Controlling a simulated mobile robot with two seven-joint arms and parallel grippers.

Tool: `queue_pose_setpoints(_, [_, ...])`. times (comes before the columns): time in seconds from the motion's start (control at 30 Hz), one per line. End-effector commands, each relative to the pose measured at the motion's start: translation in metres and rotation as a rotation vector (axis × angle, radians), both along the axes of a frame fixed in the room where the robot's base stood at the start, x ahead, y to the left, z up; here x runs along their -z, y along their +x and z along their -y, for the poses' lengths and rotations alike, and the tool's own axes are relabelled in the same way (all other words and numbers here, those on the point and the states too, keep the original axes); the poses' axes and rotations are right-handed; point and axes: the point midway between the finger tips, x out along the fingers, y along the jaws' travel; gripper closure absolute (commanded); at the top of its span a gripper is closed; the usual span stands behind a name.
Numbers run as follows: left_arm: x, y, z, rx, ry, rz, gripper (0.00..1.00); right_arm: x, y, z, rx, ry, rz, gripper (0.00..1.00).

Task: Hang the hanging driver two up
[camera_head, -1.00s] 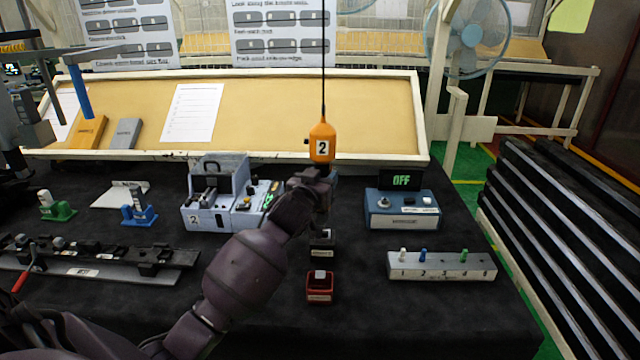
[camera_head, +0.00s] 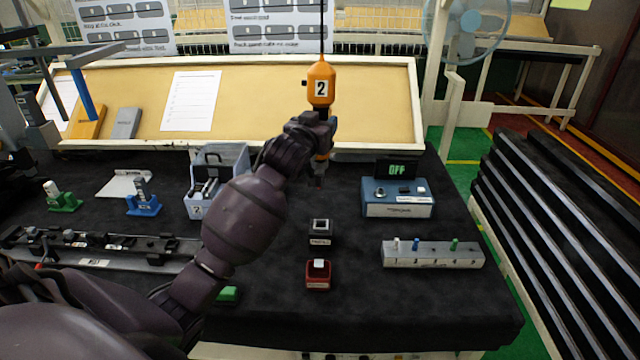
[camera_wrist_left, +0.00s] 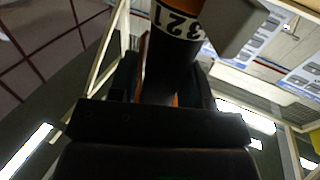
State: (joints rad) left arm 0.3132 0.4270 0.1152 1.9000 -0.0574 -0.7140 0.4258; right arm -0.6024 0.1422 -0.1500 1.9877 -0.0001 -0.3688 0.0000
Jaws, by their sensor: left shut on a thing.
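The hanging driver two (camera_head: 321,82) is orange with a white "2" label and hangs upright on a dark cord (camera_head: 323,30) from above the frame. My left gripper (camera_head: 318,133) is shut on its lower part, above the black table (camera_head: 350,285). The fingers are partly hidden by my wrist. In the left wrist view the driver's dark shaft (camera_wrist_left: 172,65), with a white number band, stands between the dark fingers of the left gripper (camera_wrist_left: 165,90). The cord's upper end is out of view. My right gripper is not in view.
A blue box with an "OFF" display (camera_head: 397,197) stands right of the gripper. A grey block with coloured pegs (camera_head: 432,256), a red tray (camera_head: 318,282) and a small grey-black block (camera_head: 320,235) stand in front. The tilted tan board (camera_head: 270,105) is behind.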

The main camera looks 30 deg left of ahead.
Motion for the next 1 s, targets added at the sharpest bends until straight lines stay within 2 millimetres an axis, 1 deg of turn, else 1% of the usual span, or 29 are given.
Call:
queue_pose_setpoints(0.03, [-0.013, 0.000, 0.000, 0.001, 0.001, 0.007, 0.98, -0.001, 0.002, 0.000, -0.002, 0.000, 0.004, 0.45])
queue_pose_setpoints(0.2, [-0.045, 0.000, 0.001, 0.002, 0.001, 0.007, 0.98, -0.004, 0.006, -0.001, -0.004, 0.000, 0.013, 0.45])
queue_pose_setpoints(0.53, [-0.099, 0.000, 0.001, 0.002, 0.001, 0.007, 0.98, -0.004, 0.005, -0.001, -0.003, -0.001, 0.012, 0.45])
queue_pose_setpoints(0.63, [-0.092, -0.006, 0.005, 0.002, 0.019, 0.041, 0.98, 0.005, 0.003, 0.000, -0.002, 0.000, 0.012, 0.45])
queue_pose_setpoints(0.77, [-0.097, -0.005, 0.005, 0.001, 0.022, 0.043, 0.98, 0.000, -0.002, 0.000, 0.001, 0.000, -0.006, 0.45])
queue_pose_setpoints(0.8, [-0.103, -0.006, 0.005, 0.001, 0.023, 0.047, 0.98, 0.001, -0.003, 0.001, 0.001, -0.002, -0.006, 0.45])
queue_pose_setpoints(0.83, [-0.106, -0.006, 0.005, 0.001, 0.024, 0.047, 0.98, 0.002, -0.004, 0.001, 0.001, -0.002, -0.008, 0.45])
queue_pose_setpoints(1.0, [-0.114, -0.006, 0.005, 0.001, 0.023, 0.045, 0.98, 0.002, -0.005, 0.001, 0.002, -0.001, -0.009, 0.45])
